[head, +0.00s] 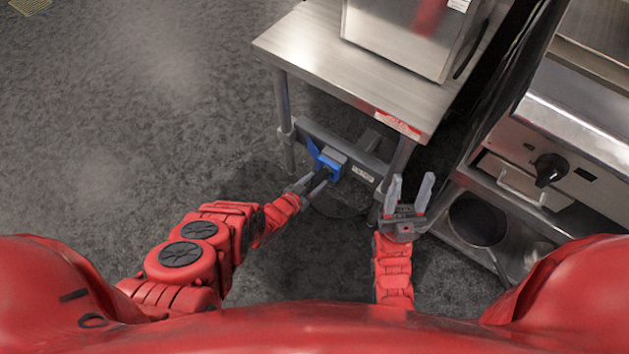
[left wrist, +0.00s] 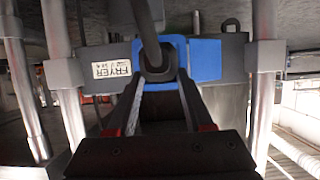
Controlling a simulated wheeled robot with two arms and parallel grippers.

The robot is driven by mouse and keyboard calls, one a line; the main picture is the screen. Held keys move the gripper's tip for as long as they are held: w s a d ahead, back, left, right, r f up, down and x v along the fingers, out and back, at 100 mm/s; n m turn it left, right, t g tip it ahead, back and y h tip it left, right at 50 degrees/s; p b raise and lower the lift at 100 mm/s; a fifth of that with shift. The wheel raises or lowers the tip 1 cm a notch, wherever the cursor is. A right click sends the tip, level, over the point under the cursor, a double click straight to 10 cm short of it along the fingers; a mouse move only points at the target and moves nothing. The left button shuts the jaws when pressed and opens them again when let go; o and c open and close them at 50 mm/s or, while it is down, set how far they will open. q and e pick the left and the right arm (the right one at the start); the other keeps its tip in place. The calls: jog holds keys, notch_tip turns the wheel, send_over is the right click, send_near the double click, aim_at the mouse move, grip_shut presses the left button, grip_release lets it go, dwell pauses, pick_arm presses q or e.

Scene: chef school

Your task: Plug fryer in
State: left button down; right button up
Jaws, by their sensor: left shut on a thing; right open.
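A blue socket (head: 312,150) is mounted on the grey rail under a steel table. It shows as a blue panel in the left wrist view (left wrist: 205,60), beside a white label (left wrist: 111,69) reading FRYER. My left gripper (head: 318,181) is shut on a dark plug (left wrist: 158,70) with a thick grey cable (left wrist: 148,30). The plug is in front of the blue socket, and its contact face is hidden, so I cannot tell whether it is seated. My right gripper (head: 408,196) is open and empty, fingers upward, near the table's front right leg.
The steel table (head: 330,62) carries a metal appliance (head: 400,35) with a dark cord at its right side. A steel cooking unit (head: 540,165) with a black knob stands close at the right. Table legs flank the rail.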

pick_arm(q)
jog(key=shift+w+d+b, duration=0.65)
jog(key=shift+w+d, duration=0.05)
jog(key=shift+w, duration=0.25)
dwell(0.5)
jog(key=shift+s+a, duration=0.1)
dwell(0.6)
jog(key=shift+s+a+p, duration=0.4)
jog(key=shift+s+p, duration=0.05)
jog(key=shift+s, duration=0.15)
jog(key=shift+s+a+p, duration=0.35)
jog(key=shift+s+p, duration=0.05)
jog(key=shift+s, duration=0.15)
dwell(1.0)
jog(key=shift+w+d+b, duration=0.4)
jog(key=shift+w+d, duration=0.05)
jog(key=shift+w, duration=0.2)
jog(key=shift+w+d+b, duration=0.35)
jog(key=shift+w+d, duration=0.05)
jog(key=shift+w, duration=0.2)
dwell(0.6)
jog(key=shift+s, duration=0.1)
dwell(0.5)
